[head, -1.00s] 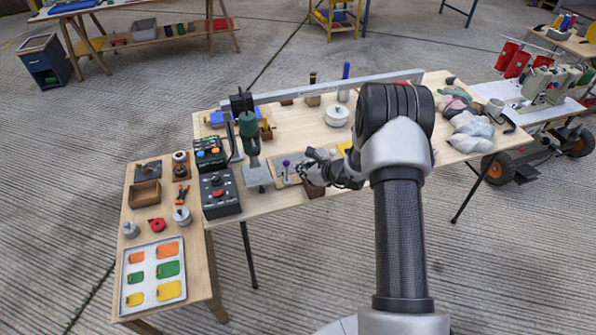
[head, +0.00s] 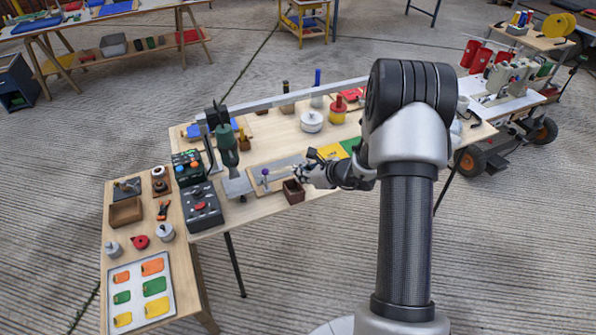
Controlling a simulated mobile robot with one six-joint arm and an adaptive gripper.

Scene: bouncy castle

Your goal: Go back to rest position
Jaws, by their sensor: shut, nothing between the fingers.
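My gripper (head: 312,172) is over the front part of the work table (head: 262,207), just right of a board with a purple-topped peg (head: 265,174). It is small in the head view, its fingers look closed, and it holds nothing that I can see. A small brown open box (head: 293,191) is just below and left of it; I cannot tell whether they touch. My arm rises from the lower right and bends down to the gripper, hiding the right part of the table.
Black control boxes (head: 201,205) and a green press-like tool (head: 227,147) stand left of my gripper. A side table holds a tray of coloured tags (head: 139,290). A long grey bar (head: 285,95) spans the back. A wheeled cart (head: 510,125) is at right. Open concrete floor lies in front.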

